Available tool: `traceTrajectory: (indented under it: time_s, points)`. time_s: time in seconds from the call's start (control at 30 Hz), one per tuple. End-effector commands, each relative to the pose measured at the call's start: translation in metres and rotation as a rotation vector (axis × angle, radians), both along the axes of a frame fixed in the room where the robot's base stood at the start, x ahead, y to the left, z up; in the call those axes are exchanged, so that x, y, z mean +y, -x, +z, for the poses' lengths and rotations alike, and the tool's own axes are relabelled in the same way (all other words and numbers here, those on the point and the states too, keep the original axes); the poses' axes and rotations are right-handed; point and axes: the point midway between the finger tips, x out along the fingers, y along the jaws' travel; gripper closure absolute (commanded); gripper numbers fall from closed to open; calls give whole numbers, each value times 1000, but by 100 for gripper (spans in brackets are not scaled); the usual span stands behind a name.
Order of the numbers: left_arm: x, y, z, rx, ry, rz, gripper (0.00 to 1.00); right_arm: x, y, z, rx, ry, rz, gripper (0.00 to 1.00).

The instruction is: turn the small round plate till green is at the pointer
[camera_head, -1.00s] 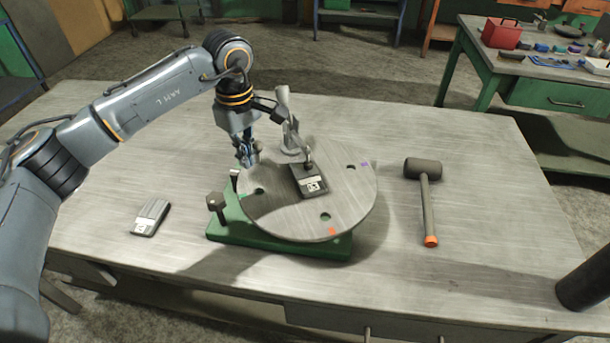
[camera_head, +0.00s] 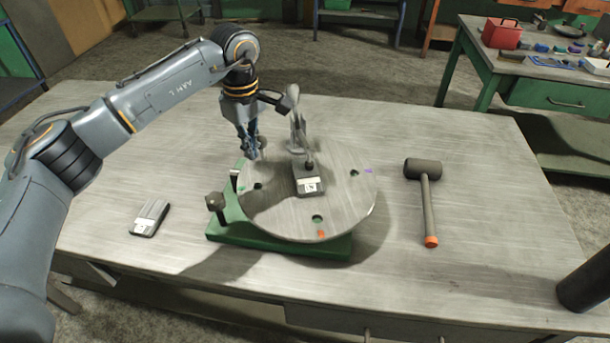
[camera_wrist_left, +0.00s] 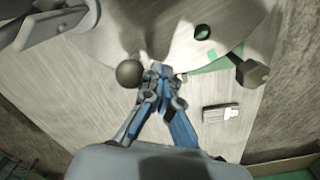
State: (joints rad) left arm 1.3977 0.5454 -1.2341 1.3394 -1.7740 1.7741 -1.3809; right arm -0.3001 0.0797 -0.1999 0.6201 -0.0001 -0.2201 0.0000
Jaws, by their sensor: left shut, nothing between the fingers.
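The small round plate (camera_head: 285,215) is grey and lies on a green base (camera_head: 270,244). Its rim has an orange mark (camera_head: 321,234) at the near side, a purple mark (camera_head: 368,171) at the right and a small green mark (camera_head: 240,188) at the left. My left gripper (camera_head: 255,155) is shut and empty at the plate's far left rim. In the left wrist view its fingertips (camera_wrist_left: 161,73) are beside a dark ball knob (camera_wrist_left: 129,73); contact is unclear. My right gripper is out of view.
A black block with a white label (camera_head: 309,181) sits on the plate under a grey clamp (camera_head: 298,133). A dark-headed bolt (camera_head: 215,201) stands at the base's left. A mallet (camera_head: 425,195) lies right, a small grey device (camera_head: 150,218) left.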

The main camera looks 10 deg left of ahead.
Motion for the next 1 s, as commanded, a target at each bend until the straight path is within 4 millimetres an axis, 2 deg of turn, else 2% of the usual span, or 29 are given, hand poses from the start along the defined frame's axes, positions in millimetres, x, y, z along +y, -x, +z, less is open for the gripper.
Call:
traceTrajectory:
  time_s: [0.53,1.0]
  points:
    - [-1,-7,0,-1,0,1,100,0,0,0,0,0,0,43]
    - [-6,-23,0,-2,0,1,100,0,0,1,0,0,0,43]
